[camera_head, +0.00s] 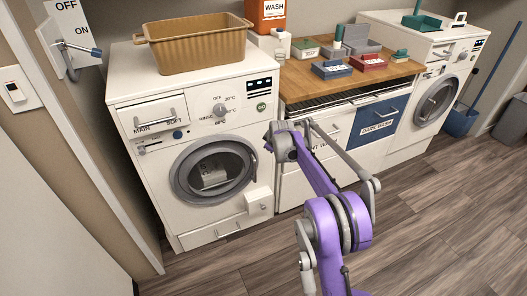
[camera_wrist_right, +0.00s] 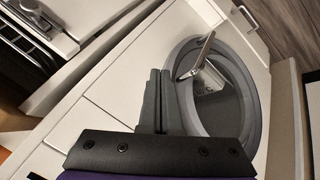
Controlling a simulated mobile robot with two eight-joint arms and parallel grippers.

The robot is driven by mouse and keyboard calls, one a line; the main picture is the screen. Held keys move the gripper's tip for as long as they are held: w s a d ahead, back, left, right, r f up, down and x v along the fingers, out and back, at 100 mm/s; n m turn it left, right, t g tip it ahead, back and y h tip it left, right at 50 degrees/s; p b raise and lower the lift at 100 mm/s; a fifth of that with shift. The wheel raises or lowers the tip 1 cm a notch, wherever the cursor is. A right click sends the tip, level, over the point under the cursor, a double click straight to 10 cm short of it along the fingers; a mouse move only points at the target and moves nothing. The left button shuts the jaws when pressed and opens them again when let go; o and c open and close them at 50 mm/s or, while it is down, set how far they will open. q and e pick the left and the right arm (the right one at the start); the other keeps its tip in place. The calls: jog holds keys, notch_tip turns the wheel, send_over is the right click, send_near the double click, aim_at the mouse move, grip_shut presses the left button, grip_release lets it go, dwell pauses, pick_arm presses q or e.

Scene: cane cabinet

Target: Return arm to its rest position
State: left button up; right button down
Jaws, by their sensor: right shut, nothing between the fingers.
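My right arm (camera_head: 323,180), purple and grey, reaches up from the lower right in the head view. Its right gripper (camera_wrist_right: 158,74) is shut and empty in the wrist view, with its two dark fingers together. The gripper is in front of the left white washing machine (camera_head: 190,110), near its right edge. The machine's round door (camera_head: 213,170) has a grey rim and looks closed. The door also shows beside the fingers in the wrist view (camera_wrist_right: 252,104). My left gripper is not in view.
A tan basket (camera_head: 195,50) stands on the left machine. A wooden counter (camera_head: 330,80) with several small boxes adjoins it, above a blue dark-wash drawer (camera_head: 377,122). A second machine (camera_head: 425,70) stands at right. Wooden floor (camera_head: 450,215) is open in front.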

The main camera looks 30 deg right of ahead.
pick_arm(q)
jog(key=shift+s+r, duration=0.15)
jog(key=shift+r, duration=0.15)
pick_arm(e)
jog(key=shift+s+d+r, duration=0.35)
jog(key=shift+s+r, duration=0.15)
jog(key=shift+r, duration=0.2)
jog(key=shift+s+d+r, duration=0.35)
jog(key=shift+s+r, duration=0.1)
jog(key=shift+r, duration=0.25)
